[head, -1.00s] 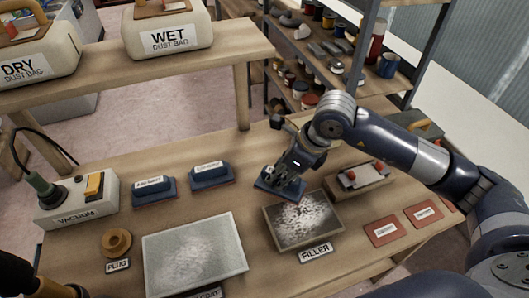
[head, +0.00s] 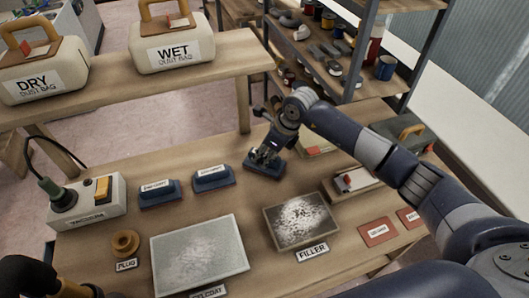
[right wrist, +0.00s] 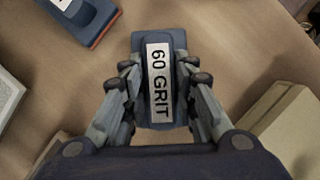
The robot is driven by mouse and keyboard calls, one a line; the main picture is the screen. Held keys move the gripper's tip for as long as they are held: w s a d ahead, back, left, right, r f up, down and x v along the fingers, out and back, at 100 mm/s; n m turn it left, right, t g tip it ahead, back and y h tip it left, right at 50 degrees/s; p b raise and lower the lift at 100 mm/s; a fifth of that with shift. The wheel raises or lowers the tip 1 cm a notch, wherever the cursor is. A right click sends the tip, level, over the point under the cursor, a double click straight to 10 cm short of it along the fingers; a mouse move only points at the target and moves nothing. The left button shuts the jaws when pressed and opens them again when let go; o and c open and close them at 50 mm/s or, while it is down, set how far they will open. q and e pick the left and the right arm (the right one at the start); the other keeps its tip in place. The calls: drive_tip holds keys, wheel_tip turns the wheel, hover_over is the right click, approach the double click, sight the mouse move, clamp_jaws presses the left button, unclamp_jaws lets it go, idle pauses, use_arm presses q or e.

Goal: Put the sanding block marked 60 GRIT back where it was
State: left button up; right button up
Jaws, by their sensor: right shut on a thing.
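The blue sanding block (head: 262,168) marked 60 GRIT is between the fingers of my right gripper (head: 266,153). In the right wrist view the block (right wrist: 152,45) shows its white label between the two fingers of the gripper (right wrist: 158,82), which are shut on its sides. The block is at or just above the bench, behind the FILLER panel (head: 300,220) and right of two similar blue blocks (head: 160,193) (head: 213,180). I cannot tell whether its underside touches the wood. My left gripper is not in view.
A pale grey panel (head: 200,255) lies in front. A tray (head: 358,181) and red-brown pads (head: 378,232) are at the right. A raised shelf (head: 140,88) with dust bags stands behind.

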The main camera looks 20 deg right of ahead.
drive_tip(key=shift+f, duration=0.4)
drive_tip(key=o, duration=0.6)
drive_tip(key=shift+f, duration=0.15)
drive_tip(key=o, duration=0.4)
